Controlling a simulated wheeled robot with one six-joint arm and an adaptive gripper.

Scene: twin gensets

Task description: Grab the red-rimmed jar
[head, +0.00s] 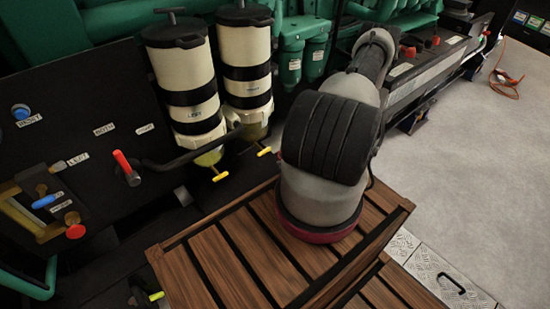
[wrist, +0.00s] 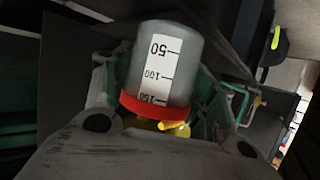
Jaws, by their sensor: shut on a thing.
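The red-rimmed jar (wrist: 163,65) is in the wrist view, a cloudy clear cup with a white scale strip marked 50, 100 and 150. Its red rim (wrist: 185,103) faces the bottom of the picture, toward my gripper's palm. My gripper (wrist: 160,82) is shut on the jar, with one finger on each side of it. A small yellow piece (wrist: 174,127) shows just below the rim; I cannot tell whether it touches the jar. In the head view my own arm hides the gripper and the jar.
In the head view, two cream filter canisters (head: 182,75) with yellow taps (head: 219,174) stand by a dark control panel (head: 85,100). A slatted wooden platform (head: 215,265) lies in front. Green engine parts (head: 292,60) stand behind. Grey floor (head: 470,150) is open at right.

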